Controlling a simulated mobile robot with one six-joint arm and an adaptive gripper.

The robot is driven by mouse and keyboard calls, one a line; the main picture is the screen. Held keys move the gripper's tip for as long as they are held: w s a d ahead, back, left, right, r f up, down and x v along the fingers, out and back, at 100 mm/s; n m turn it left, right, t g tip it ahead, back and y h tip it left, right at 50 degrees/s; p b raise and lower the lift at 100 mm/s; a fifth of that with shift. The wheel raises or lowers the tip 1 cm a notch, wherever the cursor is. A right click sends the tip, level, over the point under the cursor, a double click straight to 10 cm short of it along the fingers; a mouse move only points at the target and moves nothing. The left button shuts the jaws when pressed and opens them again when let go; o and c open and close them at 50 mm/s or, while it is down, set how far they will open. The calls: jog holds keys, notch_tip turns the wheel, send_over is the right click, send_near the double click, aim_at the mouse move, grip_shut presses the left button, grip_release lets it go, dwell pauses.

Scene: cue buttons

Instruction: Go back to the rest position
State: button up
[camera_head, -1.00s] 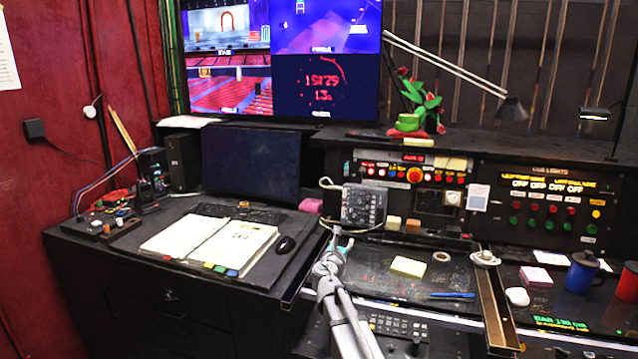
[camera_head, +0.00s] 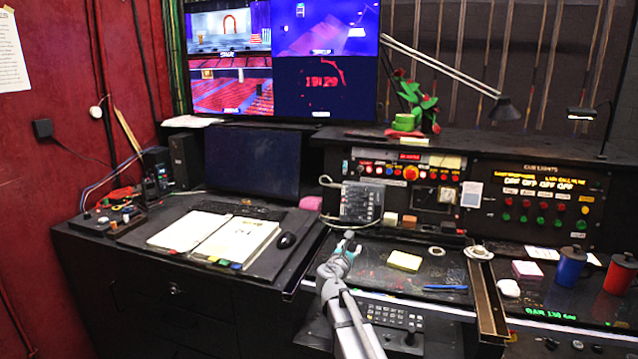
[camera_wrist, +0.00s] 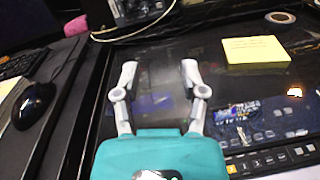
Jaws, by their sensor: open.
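My gripper (camera_head: 347,241) is in the middle of the head view, above the dark glossy desk panel and in front of the grey control box (camera_head: 361,202). In the wrist view my gripper (camera_wrist: 158,82) shows two pale fingers standing apart with nothing between them. It is open and empty. The dark panel surface lies beyond the fingertips. No rest position is marked in either view.
Yellow sticky notes (camera_head: 404,261) lie right of my gripper, and also show in the wrist view (camera_wrist: 255,50). An open binder (camera_head: 215,238) and a mouse (camera_head: 287,240) are to the left. A blue mug (camera_head: 571,267) and a red mug (camera_head: 620,274) stand at right.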

jog(key=s+d+f+m+g+h+p, duration=0.1)
jog(key=s+d+f+m+g+p, duration=0.25)
jog(key=s+d+m, duration=0.35)
jog(key=s+d+f+m+g+p, duration=0.2)
jog(key=s+d+m+g, duration=0.25)
jog(key=s+m, duration=0.45)
jog(key=s+a+f+m+g+y+p, duration=0.1)
jog(key=s+a+m+g+y+p, duration=0.1)
jog(key=s+m, duration=0.5)
jog(key=s+a+f+m+g+y+p, duration=0.1)
jog(key=s+m+g+y, duration=0.4)
jog(key=s, duration=0.6)
jog(key=shift+s+a+m+g+y+p, duration=0.35)
jog(key=shift+a+m+g+p, duration=0.2)
jog(key=shift+m+p, duration=0.3)
